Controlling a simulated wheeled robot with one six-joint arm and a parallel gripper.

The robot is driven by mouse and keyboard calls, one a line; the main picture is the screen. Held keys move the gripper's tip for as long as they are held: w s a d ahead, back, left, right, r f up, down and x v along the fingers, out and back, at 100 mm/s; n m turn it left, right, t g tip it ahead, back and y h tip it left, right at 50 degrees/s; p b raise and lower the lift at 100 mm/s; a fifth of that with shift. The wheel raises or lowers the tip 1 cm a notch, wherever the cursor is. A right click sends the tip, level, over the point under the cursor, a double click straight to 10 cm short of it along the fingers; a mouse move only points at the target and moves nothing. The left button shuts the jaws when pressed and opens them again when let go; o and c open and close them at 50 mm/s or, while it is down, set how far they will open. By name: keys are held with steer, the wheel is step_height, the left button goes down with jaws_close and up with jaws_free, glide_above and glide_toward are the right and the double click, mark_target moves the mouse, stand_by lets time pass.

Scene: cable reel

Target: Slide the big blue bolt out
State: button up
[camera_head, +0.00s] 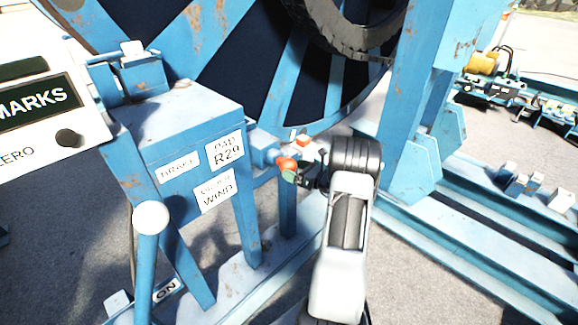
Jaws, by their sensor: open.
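A blue bolt-like part (262,155) sticks out to the right of the blue stand, in front of the big reel. I cannot be sure that it is the big blue bolt. My gripper (294,152) is just right of this part, with its orange-tipped fingers apart. No object shows clearly between the fingers. The picture does not show whether they touch the blue part. My wrist and grey arm hide what lies behind them.
The blue stand (185,125) carries white labels. A blue lever with a white ball knob (150,218) stands in front. The large blue reel (285,100) fills the back. A blue upright (403,100) and floor rails (470,250) lie to the right.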

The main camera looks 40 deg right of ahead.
steer(key=shift+x, duration=1.45)
